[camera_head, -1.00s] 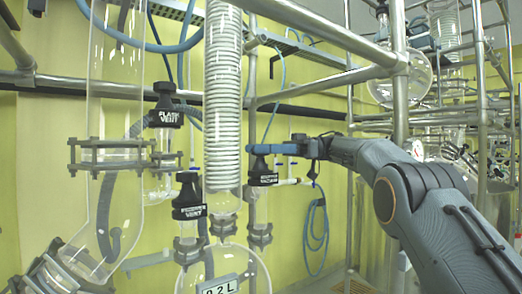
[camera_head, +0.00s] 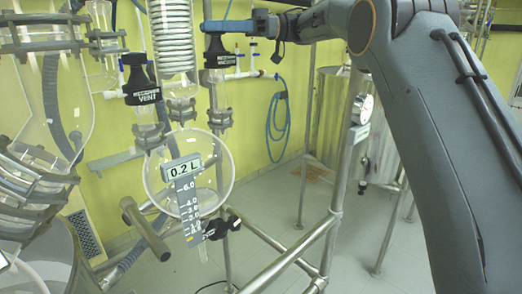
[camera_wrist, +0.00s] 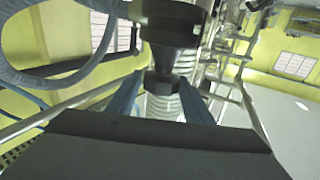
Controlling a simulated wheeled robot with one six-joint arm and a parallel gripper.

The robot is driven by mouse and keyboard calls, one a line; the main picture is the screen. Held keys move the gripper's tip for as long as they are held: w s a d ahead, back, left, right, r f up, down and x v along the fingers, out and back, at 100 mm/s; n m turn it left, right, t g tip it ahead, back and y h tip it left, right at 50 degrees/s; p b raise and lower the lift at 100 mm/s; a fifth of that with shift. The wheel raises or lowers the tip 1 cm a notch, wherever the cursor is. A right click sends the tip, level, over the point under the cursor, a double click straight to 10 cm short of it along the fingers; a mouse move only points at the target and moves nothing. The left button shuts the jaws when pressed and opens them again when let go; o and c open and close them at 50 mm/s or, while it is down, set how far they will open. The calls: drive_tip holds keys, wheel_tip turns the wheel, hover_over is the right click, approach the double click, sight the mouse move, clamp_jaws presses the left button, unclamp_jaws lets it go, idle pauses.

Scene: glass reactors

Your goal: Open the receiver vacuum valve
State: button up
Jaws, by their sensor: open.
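The receiver vacuum valve (camera_head: 222,60) is a black knob with a white label on a glass neck, at the upper middle of the head view. My gripper (camera_head: 222,27) has blue fingers and reaches in from the right, level with the valve's top. In the wrist view a black knob (camera_wrist: 172,30) with a narrower stem stands between the two blue fingers of my open gripper (camera_wrist: 160,92). I cannot tell whether the fingers touch it. The round receiver flask (camera_head: 218,165) with a 0.2 L display (camera_head: 184,170) hangs below.
The receiver vent valve (camera_head: 141,85) stands close to the left, beside the glass coil (camera_head: 172,40). Metal frame bars (camera_head: 290,255) cross the lower middle. A blue hose (camera_head: 278,125) hangs on the yellow wall. A steel vessel (camera_head: 335,110) stands behind the arm.

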drive_tip(key=m+t, duration=0.2)
drive_tip(key=t, duration=0.1)
drive_tip(key=m+t+y, duration=0.1)
drive_tip(key=m+t, duration=0.1)
drive_tip(key=t, duration=0.1)
drive_tip(key=shift+s+y, duration=0.15)
drive_tip(key=shift+y, duration=0.15)
drive_tip(key=m+t, duration=0.2)
drive_tip(key=t, duration=0.1)
drive_tip(key=m+t, duration=0.2)
drive_tip(key=t, duration=0.1)
drive_tip(key=shift+s, duration=0.1)
drive_tip(key=m+t+h, duration=0.2)
drive_tip(key=t, duration=0.1)
drive_tip(key=shift+t, duration=0.4)
drive_tip(key=m+t+h+b, duration=0.2)
drive_tip(key=m+t, duration=0.1)
drive_tip(key=shift+t+h, duration=0.3)
drive_tip(key=shift+t, duration=0.1)
drive_tip(key=b, duration=0.2)
drive_tip(key=m+t+h+b, duration=0.1)
drive_tip(key=shift+w+f+m+t+h+b, duration=0.15)
drive_tip(key=shift+w+m+t+h+b, duration=0.15)
drive_tip(key=shift+w+b, duration=0.05)
